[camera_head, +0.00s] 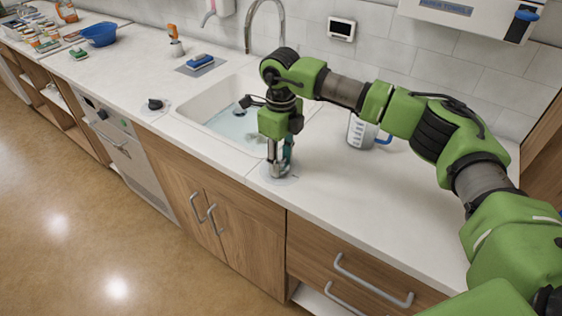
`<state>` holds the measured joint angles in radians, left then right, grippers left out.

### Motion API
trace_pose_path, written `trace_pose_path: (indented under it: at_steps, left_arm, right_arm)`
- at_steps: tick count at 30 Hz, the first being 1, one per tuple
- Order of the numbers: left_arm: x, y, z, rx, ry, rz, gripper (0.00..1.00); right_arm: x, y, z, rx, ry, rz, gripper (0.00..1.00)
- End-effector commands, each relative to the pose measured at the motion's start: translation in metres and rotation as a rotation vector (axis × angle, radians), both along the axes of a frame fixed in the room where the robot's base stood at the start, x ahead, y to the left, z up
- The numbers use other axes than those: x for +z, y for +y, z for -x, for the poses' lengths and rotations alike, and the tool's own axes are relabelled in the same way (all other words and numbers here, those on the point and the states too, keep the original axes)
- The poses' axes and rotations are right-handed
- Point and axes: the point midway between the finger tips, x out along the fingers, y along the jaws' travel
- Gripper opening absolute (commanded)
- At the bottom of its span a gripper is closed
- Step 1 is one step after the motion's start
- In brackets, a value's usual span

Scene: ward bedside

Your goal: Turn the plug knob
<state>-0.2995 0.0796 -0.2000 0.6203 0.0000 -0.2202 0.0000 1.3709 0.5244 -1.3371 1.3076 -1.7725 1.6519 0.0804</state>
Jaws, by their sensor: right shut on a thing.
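My right gripper (279,168) points straight down at the front strip of the counter, by the sink's right front corner. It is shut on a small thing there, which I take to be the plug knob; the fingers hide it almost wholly. A pale round plate (292,180) shows on the counter around the fingertips. The white sink (190,122) holds clear water, with a dark round part (245,101) inside near its back. I cannot tell whether the drain is open. My left gripper is not in view.
A black knob (155,104) stands on a similar round plate left of the sink. A measuring jug (360,131) with a blue handle stands right of the sink, under my forearm. The tap (282,25) rises behind. The counter (375,200) at front right is clear.

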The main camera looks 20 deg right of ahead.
Motion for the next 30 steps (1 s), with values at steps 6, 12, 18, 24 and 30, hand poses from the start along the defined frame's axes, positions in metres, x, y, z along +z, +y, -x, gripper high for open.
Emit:
trace_pose_path:
  at_steps: [6,12,18,24,30]
  left_arm:
    - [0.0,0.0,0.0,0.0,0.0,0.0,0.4]
    - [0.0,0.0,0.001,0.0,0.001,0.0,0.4]
    - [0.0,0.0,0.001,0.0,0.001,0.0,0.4]
    - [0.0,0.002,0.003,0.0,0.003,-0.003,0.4]
    - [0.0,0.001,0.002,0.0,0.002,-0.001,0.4]
  right_arm:
    - [0.001,0.0,-0.001,0.005,-0.003,-0.001,0.11]
    - [0.001,0.0,-0.001,0.005,-0.003,-0.001,0.4]
    - [0.001,0.0,0.0,0.004,-0.001,0.0,0.49]
    - [0.002,0.0,0.0,0.004,-0.001,0.0,0.49]
    - [0.029,0.001,-0.001,0.004,-0.005,-0.002,0.49]
